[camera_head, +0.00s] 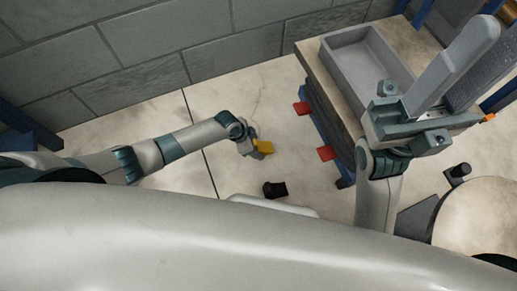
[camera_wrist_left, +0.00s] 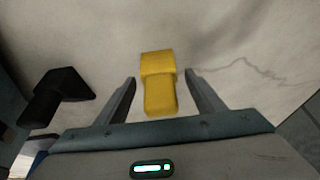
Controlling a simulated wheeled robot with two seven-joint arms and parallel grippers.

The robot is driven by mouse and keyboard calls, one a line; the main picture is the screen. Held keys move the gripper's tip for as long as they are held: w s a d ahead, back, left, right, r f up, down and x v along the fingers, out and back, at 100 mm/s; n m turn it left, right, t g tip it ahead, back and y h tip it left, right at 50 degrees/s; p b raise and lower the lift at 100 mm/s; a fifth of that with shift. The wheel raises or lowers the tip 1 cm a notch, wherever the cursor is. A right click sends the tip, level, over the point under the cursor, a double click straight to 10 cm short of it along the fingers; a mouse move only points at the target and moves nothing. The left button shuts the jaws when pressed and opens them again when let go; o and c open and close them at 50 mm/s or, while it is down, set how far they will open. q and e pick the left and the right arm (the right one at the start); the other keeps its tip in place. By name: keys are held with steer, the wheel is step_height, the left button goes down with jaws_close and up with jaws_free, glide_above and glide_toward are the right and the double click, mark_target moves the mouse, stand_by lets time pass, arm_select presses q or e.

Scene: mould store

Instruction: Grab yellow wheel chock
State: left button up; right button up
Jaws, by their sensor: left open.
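The yellow wheel chock (camera_head: 264,147) lies on the pale floor at the end of my left arm. In the left wrist view the yellow chock (camera_wrist_left: 158,82) has a wide block end and a narrower end towards the palm. My left gripper (camera_wrist_left: 160,78) is open, with one finger on each side of the chock and a visible gap on both sides. In the head view my left gripper (camera_head: 252,145) is small and partly overlaps the chock. My right gripper (camera_head: 460,65) is raised at the right, near the bench; its jaw state is unclear.
A black object (camera_head: 275,190) stands on the floor nearby; it also shows in the left wrist view (camera_wrist_left: 58,97). A bench (camera_head: 310,60) with a grey tray (camera_head: 338,42) and red parts (camera_head: 326,153) on its side stands to the right. A grey block wall (camera_head: 150,50) runs behind.

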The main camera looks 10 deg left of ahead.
arm_select(q)
steer(key=shift+d+f, duration=0.1)
steer(key=shift+f, duration=0.15)
steer(key=shift+r, duration=0.1)
steer(key=c, duration=1.3)
steer(key=shift+r, duration=0.1)
